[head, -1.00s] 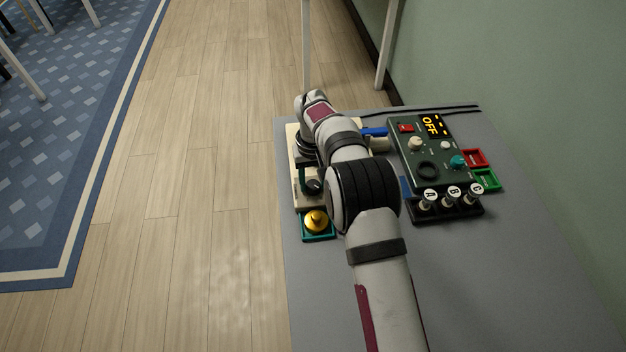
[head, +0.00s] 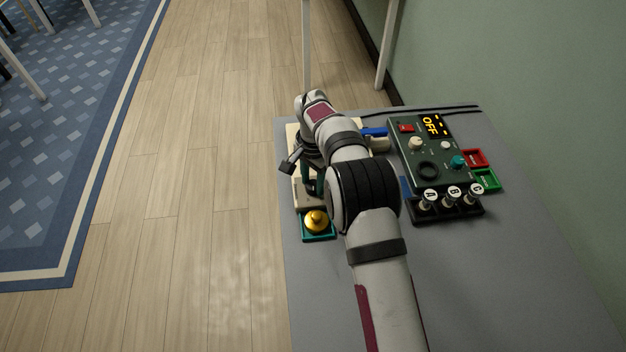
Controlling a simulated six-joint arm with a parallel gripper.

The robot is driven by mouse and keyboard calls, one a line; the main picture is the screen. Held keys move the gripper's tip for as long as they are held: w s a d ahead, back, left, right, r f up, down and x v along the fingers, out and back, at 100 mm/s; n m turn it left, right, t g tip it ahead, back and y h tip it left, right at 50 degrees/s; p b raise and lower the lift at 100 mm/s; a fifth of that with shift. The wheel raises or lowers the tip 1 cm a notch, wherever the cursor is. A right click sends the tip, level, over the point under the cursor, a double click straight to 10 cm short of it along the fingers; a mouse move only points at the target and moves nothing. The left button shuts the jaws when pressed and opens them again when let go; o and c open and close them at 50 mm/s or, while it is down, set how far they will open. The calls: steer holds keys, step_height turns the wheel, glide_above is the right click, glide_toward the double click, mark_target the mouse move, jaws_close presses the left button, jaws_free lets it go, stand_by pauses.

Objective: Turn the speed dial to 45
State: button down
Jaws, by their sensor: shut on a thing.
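My gripper (head: 301,175) points down over a cream base (head: 296,198) near the table's left edge. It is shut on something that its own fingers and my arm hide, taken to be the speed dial. No dial face, pointer or scale can be read there. A dark green control box (head: 437,181) stands to the right, with a cream knob (head: 416,143), a teal knob (head: 457,161) and a black ring (head: 428,171). Its yellow display (head: 432,125) reads OFF.
A gold knob-shaped piece (head: 316,221) sits in a teal tray (head: 319,238). A black rack holds pieces marked A, B and C (head: 474,197). Red (head: 474,158) and green (head: 487,180) trays lie right of the box. A blue-handled item (head: 374,132) lies behind my arm. The front right table (head: 510,280) is clear.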

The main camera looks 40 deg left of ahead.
mark_target(313, 185)
steer(key=shift+w+r+m, duration=0.1)
steer(key=shift+m, duration=2)
steer(key=shift+c, duration=1.8)
jaws_free()
step_height(313, 185, up, 16)
